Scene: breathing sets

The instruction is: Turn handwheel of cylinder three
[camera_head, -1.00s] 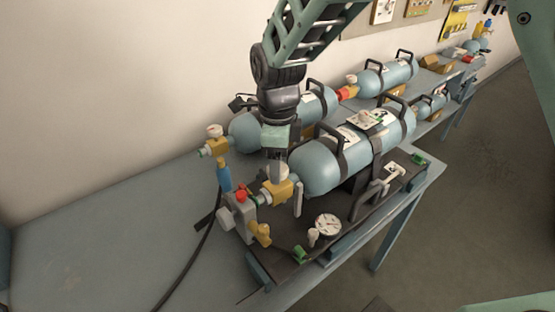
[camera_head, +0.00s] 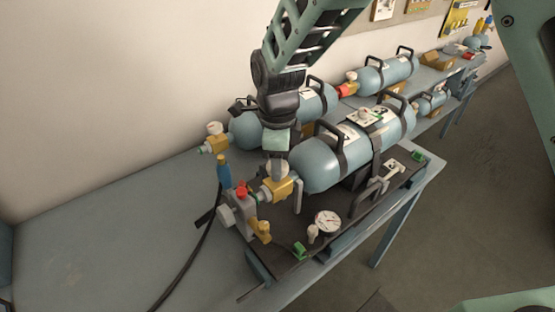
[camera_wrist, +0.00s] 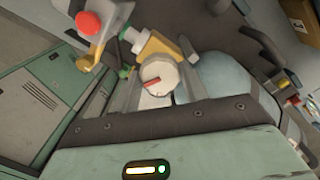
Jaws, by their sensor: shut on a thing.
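The nearest light-blue cylinder (camera_head: 320,165) lies on the bench with a brass valve (camera_head: 278,189) at its left end. A round pale handwheel (camera_head: 277,169) sits on top of the valve. My gripper (camera_head: 277,161) points down over it. In the wrist view, the handwheel (camera_wrist: 157,77) with a red mark lies between the two fingers of my gripper (camera_wrist: 158,84), and they are shut on it. The brass valve (camera_wrist: 165,47) and the cylinder (camera_wrist: 215,75) show beyond. I cannot read a number on the cylinder.
A manifold with a red knob (camera_head: 242,190) and blue handle (camera_head: 224,171) stands left of the valve. A pressure gauge (camera_head: 327,221) is in front. Another cylinder (camera_head: 245,131) with its own handwheel (camera_head: 214,128) lies behind. The bench's left side (camera_head: 110,240) is clear.

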